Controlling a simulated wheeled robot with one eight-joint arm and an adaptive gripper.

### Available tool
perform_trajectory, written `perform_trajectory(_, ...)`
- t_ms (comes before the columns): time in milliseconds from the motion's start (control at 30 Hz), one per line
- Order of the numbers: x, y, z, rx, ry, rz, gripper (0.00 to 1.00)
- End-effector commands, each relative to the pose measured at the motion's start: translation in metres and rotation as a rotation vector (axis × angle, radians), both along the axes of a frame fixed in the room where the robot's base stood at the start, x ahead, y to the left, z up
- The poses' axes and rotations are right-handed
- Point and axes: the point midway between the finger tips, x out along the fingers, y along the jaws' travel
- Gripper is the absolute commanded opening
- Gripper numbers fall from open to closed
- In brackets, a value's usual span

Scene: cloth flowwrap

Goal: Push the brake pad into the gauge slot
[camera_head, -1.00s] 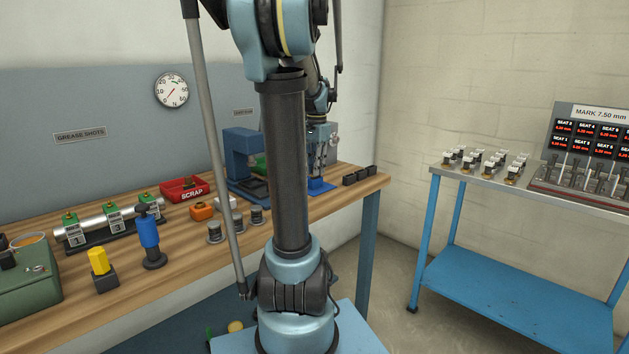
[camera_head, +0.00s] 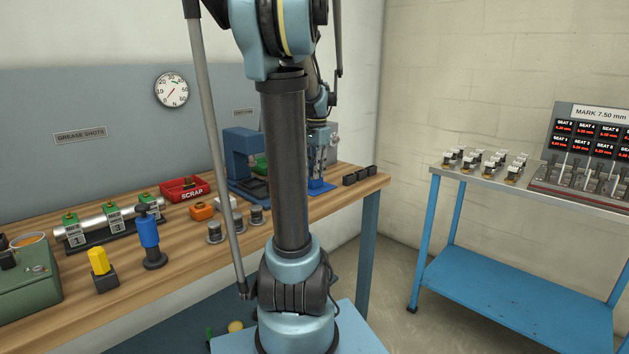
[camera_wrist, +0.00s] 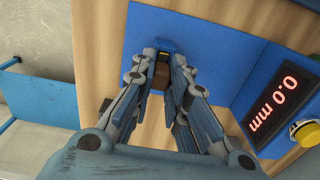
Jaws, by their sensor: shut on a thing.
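My gripper (camera_wrist: 163,85) points down at the blue gauge (camera_wrist: 205,42) in the wrist view, its fingers close together around a small brown block, which I take to be the brake pad (camera_wrist: 161,75). The pad's far end is at or very near a dark opening with a yellow edge (camera_wrist: 165,44), the gauge slot. I cannot tell whether it is inside. In the head view my gripper (camera_head: 318,170) is over the gauge's blue base (camera_head: 321,187), near the bench's right end; the pad is not distinguishable there.
Several dark blocks (camera_head: 359,176) stand right of the gauge near the edge of the wooden bench (camera_head: 300,218). A blue press-like machine (camera_head: 243,160) stands to its left, with a red scrap tray (camera_head: 184,189) farther left. A metal-topped trolley (camera_head: 530,195) stands apart at right.

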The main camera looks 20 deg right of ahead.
Motion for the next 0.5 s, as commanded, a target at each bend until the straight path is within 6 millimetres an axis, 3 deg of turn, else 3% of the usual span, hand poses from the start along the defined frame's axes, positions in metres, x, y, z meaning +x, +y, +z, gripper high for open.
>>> perform_trajectory(467, 0.0001, -0.0001, -0.0022, 0.000, 0.000, 0.000, 0.00)
perform_trajectory(500, 0.0001, -0.0001, -0.0021, 0.000, 0.000, 0.000, 0.24)
